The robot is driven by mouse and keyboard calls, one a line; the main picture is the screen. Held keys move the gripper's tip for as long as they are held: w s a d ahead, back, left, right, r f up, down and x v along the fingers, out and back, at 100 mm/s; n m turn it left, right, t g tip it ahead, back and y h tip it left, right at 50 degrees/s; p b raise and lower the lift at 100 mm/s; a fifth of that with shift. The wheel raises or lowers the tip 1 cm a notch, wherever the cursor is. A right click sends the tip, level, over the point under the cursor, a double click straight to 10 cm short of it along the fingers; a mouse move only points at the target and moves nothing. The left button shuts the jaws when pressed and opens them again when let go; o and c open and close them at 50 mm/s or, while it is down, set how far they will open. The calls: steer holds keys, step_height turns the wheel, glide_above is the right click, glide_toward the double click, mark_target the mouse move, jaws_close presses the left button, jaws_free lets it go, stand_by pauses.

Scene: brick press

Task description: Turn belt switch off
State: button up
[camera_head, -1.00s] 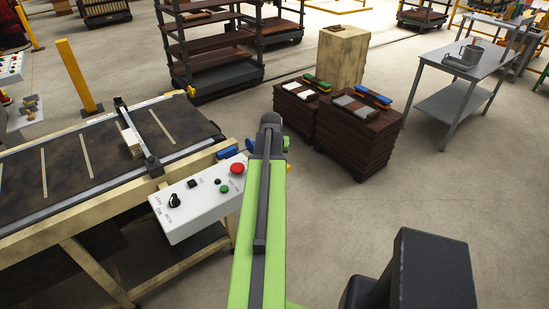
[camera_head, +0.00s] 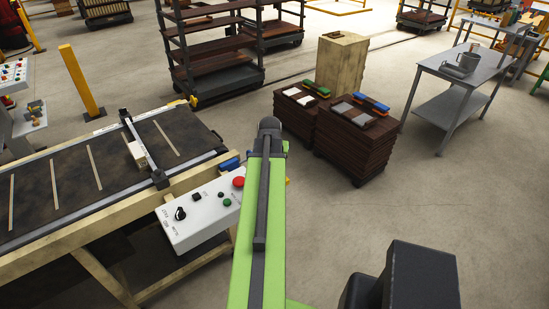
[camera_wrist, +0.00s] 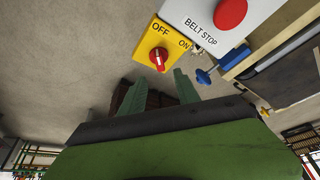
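In the wrist view, a yellow switch plate (camera_wrist: 153,42) is marked OFF on its left and ON on its right. It carries a red rotary knob (camera_wrist: 159,60); its exact pointing is hard to read. It adjoins a white control box (camera_wrist: 201,22) marked BELT STOP with a red button (camera_wrist: 230,13). My gripper (camera_wrist: 157,84) is open. Its two green fingers are apart and empty, just below the knob in the picture, and no contact shows. In the head view the box (camera_head: 190,226) is left of my arm, which hides the gripper and switch plate.
The conveyor belt (camera_head: 75,186) with a pale block (camera_head: 137,154) on it lies left of the box. A blue-handled part (camera_wrist: 206,76) sits right of the knob in the wrist view. Brick stacks (camera_head: 352,148) stand beyond my arm. The floor at right is open.

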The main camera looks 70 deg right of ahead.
steer(key=p+v, duration=0.5)
steer(key=v, duration=0.3)
steer(key=shift+p, duration=0.35)
steer(key=shift+f, duration=0.1)
